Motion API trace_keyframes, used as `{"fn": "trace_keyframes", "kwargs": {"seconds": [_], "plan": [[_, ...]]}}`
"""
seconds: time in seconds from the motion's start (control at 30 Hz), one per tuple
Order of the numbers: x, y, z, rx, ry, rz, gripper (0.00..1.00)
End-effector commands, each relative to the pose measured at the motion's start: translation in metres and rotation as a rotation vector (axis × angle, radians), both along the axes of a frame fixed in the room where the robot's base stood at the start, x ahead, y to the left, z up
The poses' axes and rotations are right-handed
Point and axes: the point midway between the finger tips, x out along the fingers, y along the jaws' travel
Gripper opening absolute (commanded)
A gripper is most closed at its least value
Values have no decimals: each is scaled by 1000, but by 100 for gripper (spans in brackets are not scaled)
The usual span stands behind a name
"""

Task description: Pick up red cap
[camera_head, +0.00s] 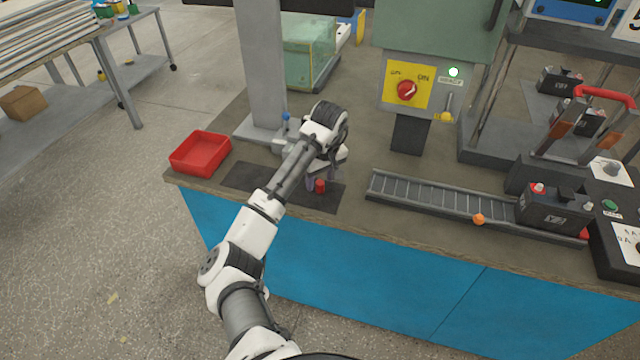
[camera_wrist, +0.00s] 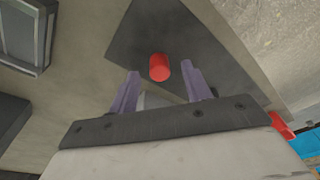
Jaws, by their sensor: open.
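The red cap (camera_head: 320,186) is a small red cylinder on a dark mat (camera_head: 250,178) near the front edge of the bench. In the wrist view the red cap (camera_wrist: 159,67) lies just beyond the fingertips, roughly midway between them. My gripper (camera_wrist: 160,80) is open and empty, with a purple-grey finger on each side. In the head view my gripper (camera_head: 312,180) is at the mat beside the cap, partly hidden by my wrist. No contact with the cap shows.
A red tray (camera_head: 201,153) stands left of the mat. A grey post (camera_head: 262,70) rises behind it. A green control cabinet (camera_head: 440,50) stands behind.

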Motion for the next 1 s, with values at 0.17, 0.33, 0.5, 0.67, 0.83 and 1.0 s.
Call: {"fn": "trace_keyframes", "kwargs": {"seconds": [0.17,0.33,0.5,0.67,0.83,1.0], "plan": [[1,0,-7,-1,-1,0,48],[1,0,-6,-1,-1,0,43],[1,0,-6,-1,-1,0,21],[1,0,-6,-1,-1,0,1],[1,0,-6,-1,-1,0,1],[1,0,-5,0,-1,0,1]]}}
